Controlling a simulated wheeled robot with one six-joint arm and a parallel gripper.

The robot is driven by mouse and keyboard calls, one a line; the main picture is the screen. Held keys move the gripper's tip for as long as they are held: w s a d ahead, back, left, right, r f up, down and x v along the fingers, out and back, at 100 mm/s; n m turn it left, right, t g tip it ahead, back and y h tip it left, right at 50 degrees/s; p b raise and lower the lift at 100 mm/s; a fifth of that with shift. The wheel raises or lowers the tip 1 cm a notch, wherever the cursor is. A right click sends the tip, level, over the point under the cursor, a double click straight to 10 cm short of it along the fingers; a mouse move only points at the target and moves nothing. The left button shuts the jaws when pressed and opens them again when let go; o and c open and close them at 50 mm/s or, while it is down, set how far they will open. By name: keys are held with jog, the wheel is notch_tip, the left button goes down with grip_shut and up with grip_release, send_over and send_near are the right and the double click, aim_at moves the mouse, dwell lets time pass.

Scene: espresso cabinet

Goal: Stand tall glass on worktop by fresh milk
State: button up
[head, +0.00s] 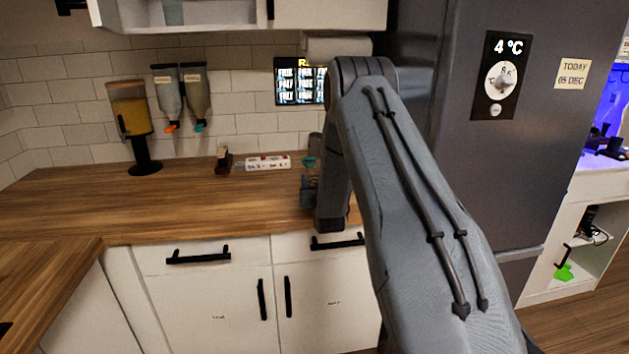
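A pale, glass-like vessel (173,12) stands in the open compartment of the wall cabinet at the top left, cut off by the picture's edge; I cannot tell if it is the tall glass. I see no milk that I can make out. The wooden worktop (230,205) runs along the tiled wall. My arm reaches up from the lower right, bends, and comes down over the worktop's right part. Dark parts at its end, around my gripper (309,188), are small and partly hidden by the arm. I cannot tell whether it is open or holds anything.
A yellow-filled dispenser (132,120) stands at the worktop's left. Two bottles (182,95) hang on the wall. A power strip (268,163) and a small brown object (223,160) lie at the back. The grey fridge (500,150) stands right. The worktop's middle is clear.

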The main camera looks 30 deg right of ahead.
jog(key=shift+f, duration=0.15)
jog(key=o, duration=1.3)
jog(key=shift+c, duration=0.2)
